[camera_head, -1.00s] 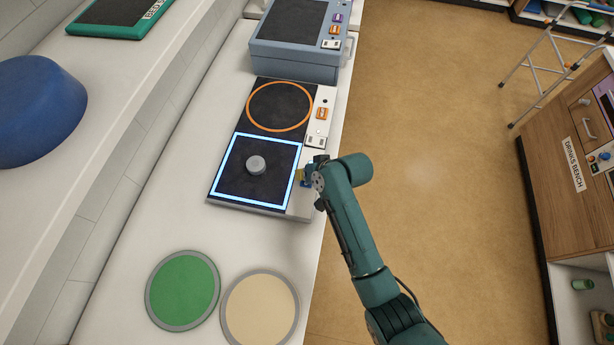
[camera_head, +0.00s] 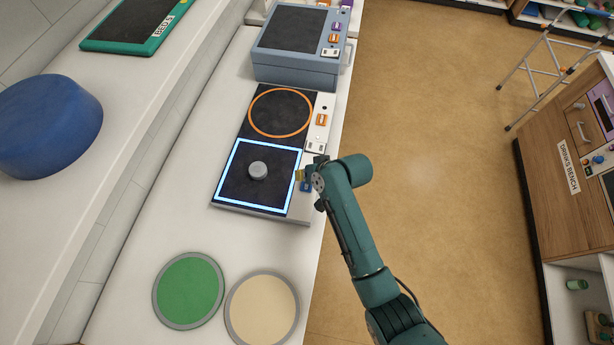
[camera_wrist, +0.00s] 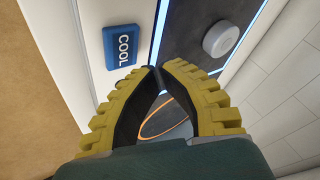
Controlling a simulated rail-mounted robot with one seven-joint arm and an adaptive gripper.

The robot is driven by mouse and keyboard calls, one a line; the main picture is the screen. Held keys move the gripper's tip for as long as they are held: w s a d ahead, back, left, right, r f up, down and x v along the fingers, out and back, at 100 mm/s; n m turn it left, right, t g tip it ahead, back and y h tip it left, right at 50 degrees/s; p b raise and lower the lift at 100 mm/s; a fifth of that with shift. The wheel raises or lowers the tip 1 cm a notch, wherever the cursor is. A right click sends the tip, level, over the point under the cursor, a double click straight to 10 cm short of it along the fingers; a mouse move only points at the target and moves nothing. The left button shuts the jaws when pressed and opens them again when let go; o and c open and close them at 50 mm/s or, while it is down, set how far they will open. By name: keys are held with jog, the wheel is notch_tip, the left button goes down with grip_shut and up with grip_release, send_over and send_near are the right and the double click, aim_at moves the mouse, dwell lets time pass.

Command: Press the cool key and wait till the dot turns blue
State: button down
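The blue cool key (camera_wrist: 122,45), lettered COOL, is on a white strip in the wrist view. In the head view the key (camera_head: 306,187) shows just below my gripper (camera_head: 300,175). My gripper's yellow fingers (camera_wrist: 153,71) meet at the tips in the wrist view, with nothing between them. The tips are beside the key and look apart from it. A dark square pad (camera_head: 238,193) with a lit light-blue border lies left of my gripper. A small grey disc (camera_head: 258,170) sits on the pad; it also shows in the wrist view (camera_wrist: 220,38). No blue dot shows on it.
A dark pad with an orange ring (camera_head: 280,136) adjoins the square pad, with an orange key (camera_head: 322,120) beside it. A grey-blue box (camera_head: 297,68) stands behind. Green (camera_head: 188,290) and cream (camera_head: 262,308) round mats lie in front.

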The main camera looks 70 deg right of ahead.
aim_at(303, 183)
notch_tip(303, 183, up, 4)
jog(key=p, duration=0.2)
jog(key=shift+f+p, duration=0.25)
jog(key=shift+p, duration=0.15)
jog(key=shift+f, duration=0.15)
jog(key=w+a+r+n+t+h+p, duration=0.1)
jog(key=w+a+r+n+t+p, duration=0.3)
jog(key=r, duration=0.7)
jog(key=w+a+r, duration=0.3)
jog(key=w+r, duration=0.3)
jog(key=r, duration=0.4)
jog(key=w+a+r+n+t+h+p, duration=0.1)
jog(key=w+a+r+n+t+p, duration=0.15)
jog(key=w+r, duration=0.6)
jog(key=s+a+r+n+t+y+p, duration=0.1)
jog(key=s+a+r+t, duration=0.2)
jog(key=a+r, duration=0.4)
jog(key=s+a+r+n+t+y+p, duration=0.1)
jog(key=a+r, duration=0.5)
jog(key=r, duration=0.9)
jog(key=s+a+r+n+t+y+p, duration=0.1)
jog(key=s+a+r+n+t+p, duration=0.1)
jog(key=a+r, duration=0.5)
notch_tip(303, 183, up, 5)
jog(key=s+n+t, duration=0.1)
jog(key=s+t, duration=0.1)
jog(key=shift+s+a+t+y, duration=0.3)
jog(key=shift+t+y, duration=0.05)
jog(key=shift+y, duration=0.05)
